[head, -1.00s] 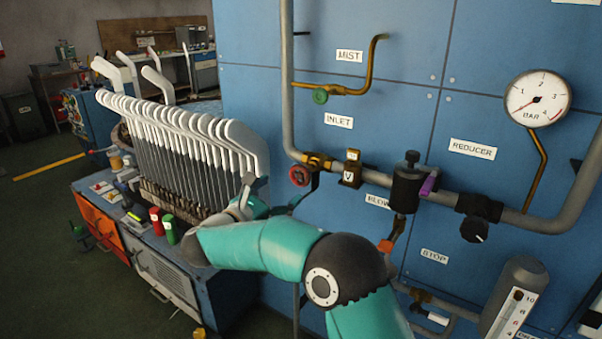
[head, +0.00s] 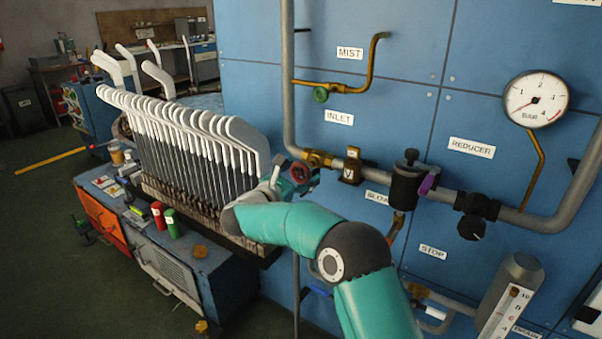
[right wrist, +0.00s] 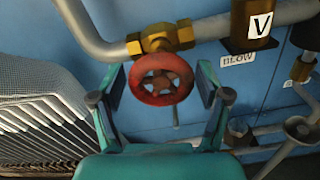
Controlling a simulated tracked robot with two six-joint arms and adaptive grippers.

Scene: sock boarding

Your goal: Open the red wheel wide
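The red wheel (right wrist: 161,78) is a round spoked handwheel on a brass valve (right wrist: 160,40) below the inlet pipe. In the head view the red wheel (head: 300,173) is partly covered by my right gripper (head: 290,175). In the right wrist view my right gripper (right wrist: 161,90) is open, with one finger on each side of the wheel. Gaps show between the fingers and the rim. My left gripper is in neither view.
White sock boards (head: 185,125) stand in a row left of the wheel, close to my right arm. The blue panel (head: 400,100) lies behind the pipes. A brass block marked V (head: 351,166) and a black reducer (head: 406,185) sit to the right.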

